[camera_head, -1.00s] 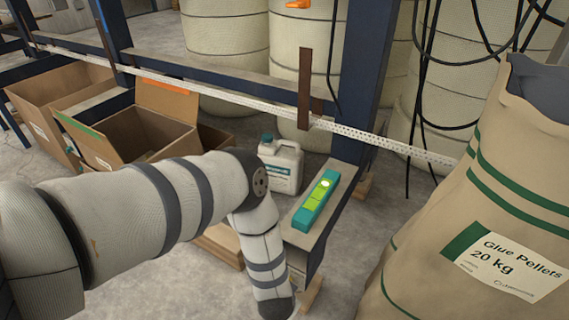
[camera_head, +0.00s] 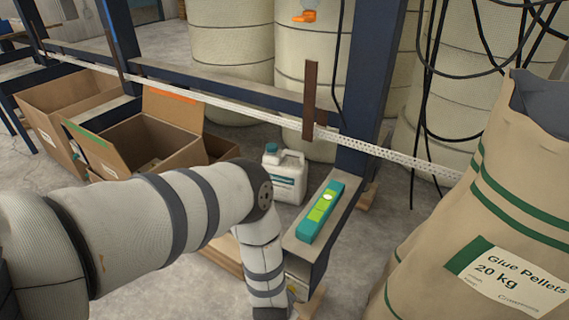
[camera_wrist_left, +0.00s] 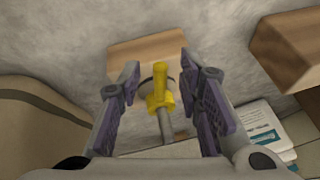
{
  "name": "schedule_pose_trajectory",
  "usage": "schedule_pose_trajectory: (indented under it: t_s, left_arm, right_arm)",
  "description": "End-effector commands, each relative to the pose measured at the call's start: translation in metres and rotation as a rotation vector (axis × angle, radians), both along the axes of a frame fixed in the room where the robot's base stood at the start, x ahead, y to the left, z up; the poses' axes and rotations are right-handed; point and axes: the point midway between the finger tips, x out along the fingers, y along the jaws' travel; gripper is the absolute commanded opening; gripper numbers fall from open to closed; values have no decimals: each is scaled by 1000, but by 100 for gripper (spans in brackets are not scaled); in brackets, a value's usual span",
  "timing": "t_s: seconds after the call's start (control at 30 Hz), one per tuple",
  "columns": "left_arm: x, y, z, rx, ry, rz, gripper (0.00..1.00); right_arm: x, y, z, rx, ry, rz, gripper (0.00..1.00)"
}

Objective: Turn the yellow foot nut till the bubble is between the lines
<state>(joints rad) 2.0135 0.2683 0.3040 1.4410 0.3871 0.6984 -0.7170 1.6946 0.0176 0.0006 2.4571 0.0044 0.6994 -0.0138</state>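The yellow foot nut (camera_wrist_left: 160,97) sits on a grey threaded rod in the left wrist view, above a wooden block (camera_wrist_left: 145,55). My left gripper (camera_wrist_left: 162,90) is open, with one finger on each side of the nut and gaps showing between. In the head view this gripper is out of sight below my forearm. A teal spirit level (camera_head: 312,225) lies on the grey beam (camera_head: 325,250). Its green window shows a bright white spot (camera_head: 328,197) toward the far end. The lines are too small to make out. My right gripper is not in view.
A white jug (camera_head: 285,178) stands just left of the beam. A large glue pellet sack (camera_head: 450,230) stands at the right. Open cardboard boxes (camera_head: 155,140) are at the left. A perforated white strip (camera_head: 240,108) crosses behind. Another wooden block (camera_wrist_left: 290,45) is at the wrist view's right.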

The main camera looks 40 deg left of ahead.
Motion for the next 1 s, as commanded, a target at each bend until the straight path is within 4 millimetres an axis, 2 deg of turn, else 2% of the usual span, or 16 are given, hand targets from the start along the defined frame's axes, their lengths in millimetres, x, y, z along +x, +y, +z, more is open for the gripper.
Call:
schedule_pose_trajectory:
  t_s: [0.17, 0.27, 0.6, 0.7, 0.8, 1.0]
  left_arm:
    - [0, 0, 1, 0, 0, 1, 32]
    - [-3, -2, 9, -1, 1, 0, 32]
    - [-34, -20, 86, -1, 0, -1, 32]
    - [-40, -24, 100, -1, 0, -1, 32]
    - [-43, -25, 108, 0, -1, 1, 32]
    - [-44, -25, 109, 0, 0, 1, 32]
  right_arm:
    - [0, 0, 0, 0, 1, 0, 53]
    - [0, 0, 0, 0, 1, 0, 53]
    - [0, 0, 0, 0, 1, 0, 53]
    - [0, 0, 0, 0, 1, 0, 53]
    - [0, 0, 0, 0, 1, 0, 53]
    - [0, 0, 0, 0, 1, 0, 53]
